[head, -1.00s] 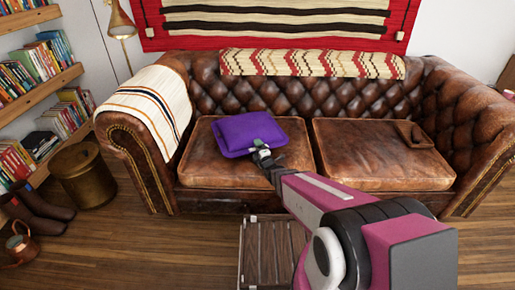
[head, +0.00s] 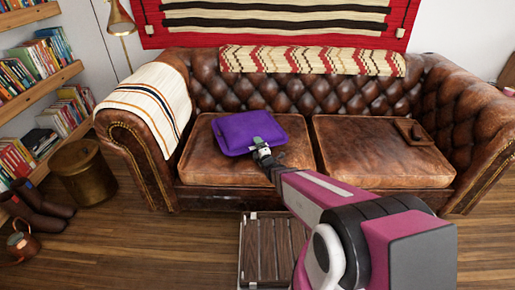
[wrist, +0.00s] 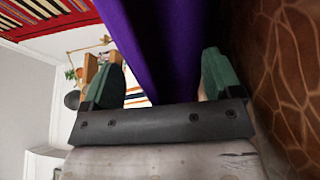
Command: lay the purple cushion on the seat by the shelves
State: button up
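The purple cushion (head: 245,130) lies on the left seat (head: 195,165) of the brown leather sofa, the seat by the shelves. It lies with its front edge toward me. My gripper (head: 263,156) is at that front edge. In the wrist view the fingers of my gripper (wrist: 162,75) stand wide apart, one on each side of the cushion's edge (wrist: 165,40). A gap shows between the left finger and the cushion. The right finger is close to it, and I cannot tell if it touches. The cushion's underside is hidden.
The right seat (head: 370,150) carries only a small brown leather item (head: 414,132). A striped blanket (head: 150,103) hangs over the left armrest. Bookshelves (head: 45,90), a brass bin (head: 82,175) and boots (head: 38,208) stand at the left. A low slatted table (head: 272,250) is in front.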

jog(key=shift+f, duration=0.35)
